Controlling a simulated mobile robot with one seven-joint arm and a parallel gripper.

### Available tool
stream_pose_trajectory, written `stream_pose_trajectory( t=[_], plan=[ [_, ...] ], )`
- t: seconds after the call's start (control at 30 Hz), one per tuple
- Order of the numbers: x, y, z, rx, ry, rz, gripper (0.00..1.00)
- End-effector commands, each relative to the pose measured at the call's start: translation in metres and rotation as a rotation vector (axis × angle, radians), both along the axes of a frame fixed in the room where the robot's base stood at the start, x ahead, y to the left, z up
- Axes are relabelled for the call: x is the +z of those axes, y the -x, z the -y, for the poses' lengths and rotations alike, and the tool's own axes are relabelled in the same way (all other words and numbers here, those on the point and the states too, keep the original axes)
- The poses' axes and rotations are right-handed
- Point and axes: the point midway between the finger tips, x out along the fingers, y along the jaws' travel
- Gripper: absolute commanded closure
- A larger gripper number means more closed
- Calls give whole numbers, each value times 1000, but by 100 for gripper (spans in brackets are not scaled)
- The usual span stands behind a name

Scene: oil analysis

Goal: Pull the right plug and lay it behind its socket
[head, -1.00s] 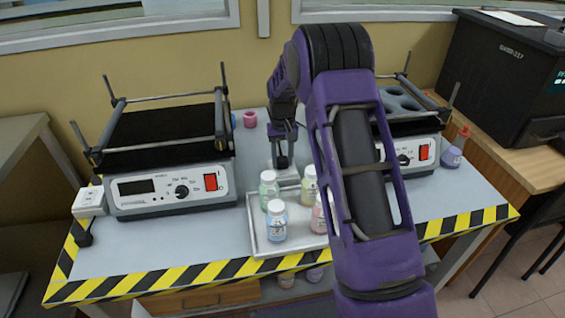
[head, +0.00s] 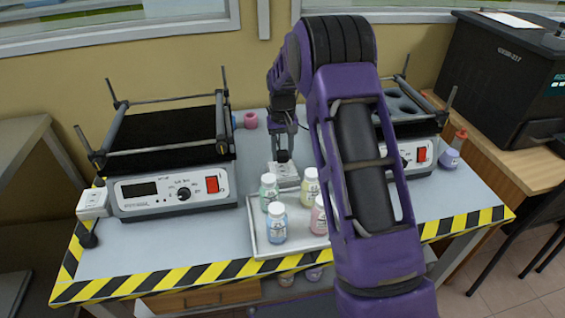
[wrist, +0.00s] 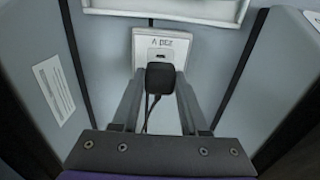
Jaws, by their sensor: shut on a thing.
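The right plug (wrist: 160,77) is black, with a thin cable hanging from it in the wrist view. My gripper (wrist: 160,90) is shut on it, one finger on each side. The white right socket (wrist: 175,45) shows its printed face and a dark slot uncovered beyond the plug. It also shows in the head view (head: 284,173), just in front of the dark plug (head: 284,156) in my gripper. The plug overlaps the socket's rear edge in the wrist view and seems clear of the slot; its exact height I cannot tell.
A tray (head: 253,225) with several bottles stands in front of the socket. Lab devices flank it left (head: 150,190) and right (head: 420,150). Another white socket (head: 93,203) is at the far left. A pink item (head: 250,120) sits at the back.

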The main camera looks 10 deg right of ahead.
Motion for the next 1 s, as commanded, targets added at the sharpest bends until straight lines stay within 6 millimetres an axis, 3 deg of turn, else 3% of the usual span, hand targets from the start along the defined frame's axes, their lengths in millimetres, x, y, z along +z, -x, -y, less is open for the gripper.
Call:
stream_pose_trajectory(
  t=[0.6,1.0],
  plan=[
    [26,0,0,0,0,0,100],
    [26,-1,0,0,0,0,100]
  ],
)
